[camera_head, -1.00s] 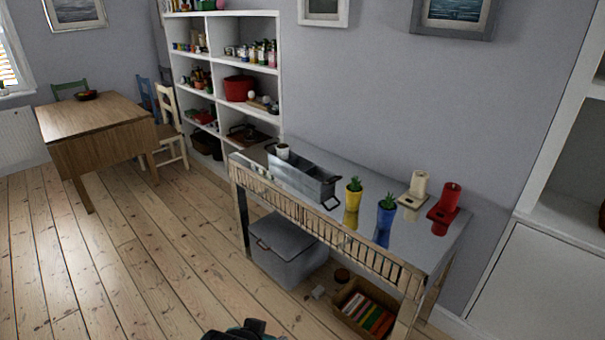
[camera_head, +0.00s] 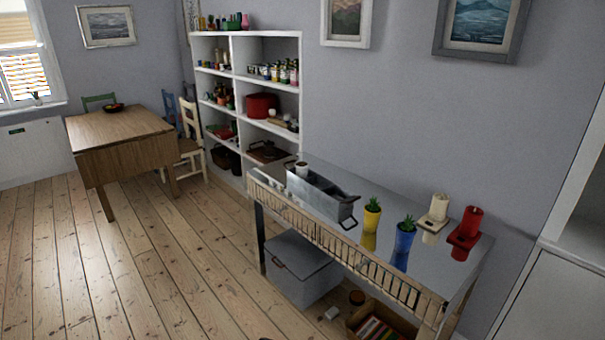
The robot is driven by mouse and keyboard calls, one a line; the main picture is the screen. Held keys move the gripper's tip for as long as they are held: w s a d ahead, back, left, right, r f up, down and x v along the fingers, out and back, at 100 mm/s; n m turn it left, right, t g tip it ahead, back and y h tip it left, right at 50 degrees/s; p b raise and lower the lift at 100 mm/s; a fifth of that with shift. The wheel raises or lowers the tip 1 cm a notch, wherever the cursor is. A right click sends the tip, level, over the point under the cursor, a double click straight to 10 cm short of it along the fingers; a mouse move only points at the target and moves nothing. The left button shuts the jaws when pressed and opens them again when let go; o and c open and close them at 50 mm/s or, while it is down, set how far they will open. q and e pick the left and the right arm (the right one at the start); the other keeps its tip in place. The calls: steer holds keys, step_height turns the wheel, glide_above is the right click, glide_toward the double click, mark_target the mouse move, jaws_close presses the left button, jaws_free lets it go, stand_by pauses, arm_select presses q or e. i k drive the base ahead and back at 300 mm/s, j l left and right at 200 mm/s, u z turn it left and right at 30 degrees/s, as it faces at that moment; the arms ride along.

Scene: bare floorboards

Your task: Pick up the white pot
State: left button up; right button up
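A small white pot (camera_head: 301,169) stands upright at the far left end of the grey metal caddy (camera_head: 322,195) on the side table, its upper part showing above the rim. Its lower part is hidden by the caddy wall. Neither gripper can be made out in the head view; only a tiny dark bit shows at the bottom edge, too small to identify.
The side table (camera_head: 400,247) also holds a yellow potted plant (camera_head: 371,218), a blue one (camera_head: 404,242), a cream candle holder (camera_head: 437,212) and a red one (camera_head: 467,228). A grey box (camera_head: 299,270) sits below. Open floorboards (camera_head: 165,270) lie to the left.

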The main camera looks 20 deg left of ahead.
mark_target(301, 168)
steer(key=i+j+z, duration=0.15)
steer(key=i+j, duration=0.25)
steer(key=i+j+z, duration=0.2)
steer(key=i+j, duration=0.2)
steer(key=j, duration=0.25)
